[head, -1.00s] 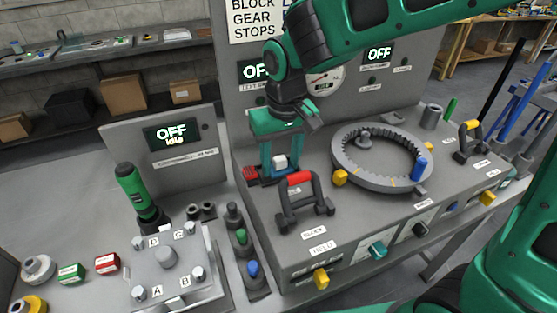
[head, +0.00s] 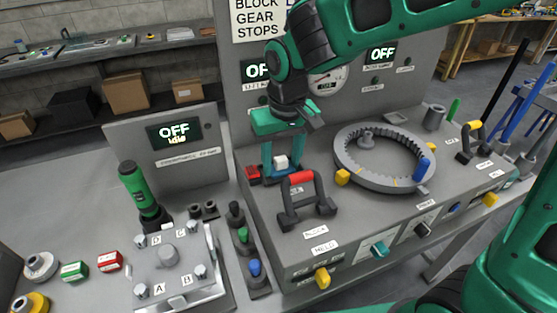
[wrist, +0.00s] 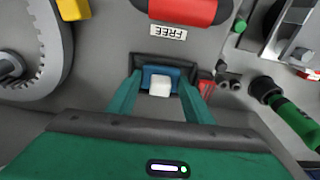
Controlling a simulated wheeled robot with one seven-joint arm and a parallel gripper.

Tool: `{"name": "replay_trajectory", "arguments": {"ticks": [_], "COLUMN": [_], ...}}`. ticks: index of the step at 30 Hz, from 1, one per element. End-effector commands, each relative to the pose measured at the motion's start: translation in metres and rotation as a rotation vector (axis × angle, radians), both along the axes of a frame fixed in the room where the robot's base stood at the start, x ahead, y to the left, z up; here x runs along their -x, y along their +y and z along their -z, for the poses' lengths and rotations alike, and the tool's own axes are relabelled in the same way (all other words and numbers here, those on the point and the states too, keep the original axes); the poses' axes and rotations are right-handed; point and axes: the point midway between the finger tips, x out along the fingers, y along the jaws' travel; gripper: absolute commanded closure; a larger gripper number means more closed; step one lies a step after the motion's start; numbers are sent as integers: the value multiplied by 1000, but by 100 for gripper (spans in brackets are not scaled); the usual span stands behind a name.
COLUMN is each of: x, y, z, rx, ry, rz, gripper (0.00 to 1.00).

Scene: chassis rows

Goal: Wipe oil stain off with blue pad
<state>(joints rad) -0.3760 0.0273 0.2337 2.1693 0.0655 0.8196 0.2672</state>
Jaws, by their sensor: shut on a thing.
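My gripper (head: 282,168) points down at the console top, behind the red-handled block lever. In the wrist view its two green fingers (wrist: 161,88) are closed on the blue pad (wrist: 149,72), with a white block (wrist: 160,86) on top between the fingertips. In the head view the blue pad (head: 270,179) shows low between the fingers, at or just above the grey surface. A dark border shows around the pad's far side; I cannot tell what it is. No oil stain can be made out.
The red-handled lever (head: 302,178) stands close in front of my gripper. A small red block (head: 253,174) is just left of it. The toothed ring (head: 345,172) with yellow and blue pegs lies to the right. A green-handled tool (head: 132,182) stands left.

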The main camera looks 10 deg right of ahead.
Motion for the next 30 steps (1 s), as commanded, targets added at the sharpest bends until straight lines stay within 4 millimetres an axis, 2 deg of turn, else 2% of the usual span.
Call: {"name": "replay_trajectory", "arguments": {"ticks": [1, 7, 30], "x": [1, 0, -1], "y": [-7, -8, -3], "z": [4, 0, -55], "rx": [11, 12, 5], "ry": [9, 8, 0], "rz": [14, 19, 14], "gripper": [76, 76, 76]}}
